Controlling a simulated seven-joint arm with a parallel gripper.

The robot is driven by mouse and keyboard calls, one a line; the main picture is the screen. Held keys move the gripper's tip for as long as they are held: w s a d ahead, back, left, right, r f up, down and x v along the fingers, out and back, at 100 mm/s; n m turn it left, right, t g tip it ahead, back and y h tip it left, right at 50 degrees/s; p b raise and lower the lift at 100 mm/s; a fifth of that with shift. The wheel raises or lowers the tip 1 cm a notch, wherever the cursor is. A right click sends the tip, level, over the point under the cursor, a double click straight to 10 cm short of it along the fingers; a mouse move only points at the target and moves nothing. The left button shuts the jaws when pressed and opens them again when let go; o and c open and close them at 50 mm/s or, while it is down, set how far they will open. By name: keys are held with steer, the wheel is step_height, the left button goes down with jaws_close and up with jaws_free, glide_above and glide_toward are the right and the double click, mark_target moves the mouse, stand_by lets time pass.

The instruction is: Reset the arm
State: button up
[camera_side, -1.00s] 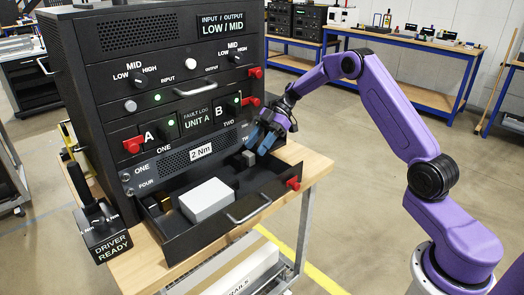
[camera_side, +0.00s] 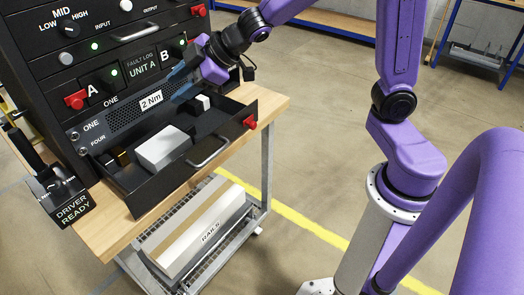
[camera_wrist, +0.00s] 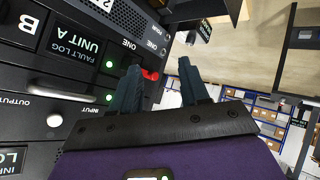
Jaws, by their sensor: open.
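My gripper (camera_side: 178,84) is open and empty in front of the black rack (camera_side: 85,70), just right of the "2 Nm" label (camera_side: 151,99) in the side view. Its blue fingers point left toward the rack front. In the wrist view my gripper (camera_wrist: 160,68) has its two dark fingers apart with nothing between them. A red latch (camera_wrist: 150,74) shows beside the left finger there. Below my gripper, the open drawer (camera_side: 165,190) holds a white box (camera_side: 164,147) and a small pale block (camera_side: 203,102).
The driver stand marked "DRIVER READY" (camera_side: 72,208) is at the bench's left. The wooden bench top (camera_side: 272,100) has bare room at right. A long "RAILS" box (camera_side: 200,230) lies on the shelf below. Blue-framed benches stand behind, with open floor (camera_side: 310,150) between.

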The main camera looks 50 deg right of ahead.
steer(key=s+d+f+g+h, duration=0.1)
steer(key=s+d+f+g, duration=0.1)
steer(key=s, duration=0.8)
steer(key=s+d+f+g+h, duration=0.2)
steer(key=s+d, duration=0.3)
steer(key=s, duration=0.5)
steer(key=s+d+f+g+h, duration=0.2)
steer(key=s+d+f+g, duration=0.1)
steer(key=s, duration=0.7)
steer(key=shift+d+f+m+g, duration=0.2)
steer(key=shift+d+m+g, duration=0.2)
steer(key=shift+d+g, duration=0.35)
